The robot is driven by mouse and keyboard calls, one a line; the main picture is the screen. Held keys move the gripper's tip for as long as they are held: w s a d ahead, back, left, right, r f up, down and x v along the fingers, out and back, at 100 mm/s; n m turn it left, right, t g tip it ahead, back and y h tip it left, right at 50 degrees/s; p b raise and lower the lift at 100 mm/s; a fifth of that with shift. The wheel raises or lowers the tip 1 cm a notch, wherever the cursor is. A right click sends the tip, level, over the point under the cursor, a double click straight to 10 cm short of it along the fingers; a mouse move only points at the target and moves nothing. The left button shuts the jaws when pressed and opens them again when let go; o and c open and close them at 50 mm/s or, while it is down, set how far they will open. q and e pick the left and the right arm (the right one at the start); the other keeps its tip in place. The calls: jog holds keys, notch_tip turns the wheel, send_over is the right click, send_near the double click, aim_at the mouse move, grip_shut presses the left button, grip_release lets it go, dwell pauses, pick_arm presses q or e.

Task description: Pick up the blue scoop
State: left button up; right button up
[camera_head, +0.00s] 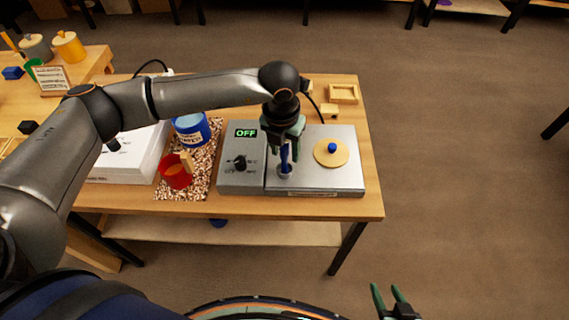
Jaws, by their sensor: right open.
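A blue upright handle (284,160), which appears to be the blue scoop, stands at the left part of a grey hot plate (312,178). Its lower end meets a small pale round base or bowl. My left gripper (285,146) points down over it, with dark green fingers around its upper part, so the top is hidden. I cannot tell whether the fingers grip it. My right gripper (388,292) is at the bottom edge, away from the table, with its fingers apart and empty.
A wooden disc (324,158) with a blue knob lies on the hot plate's right. A grey control box (240,180) reads OFF. A blue tub (190,132) and red cup (174,172) stand on a speckled mat (200,182). The floor at right is clear.

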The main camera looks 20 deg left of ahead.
pick_arm(q)
grip_shut()
jog(key=shift+r, duration=0.2)
dwell(0.4)
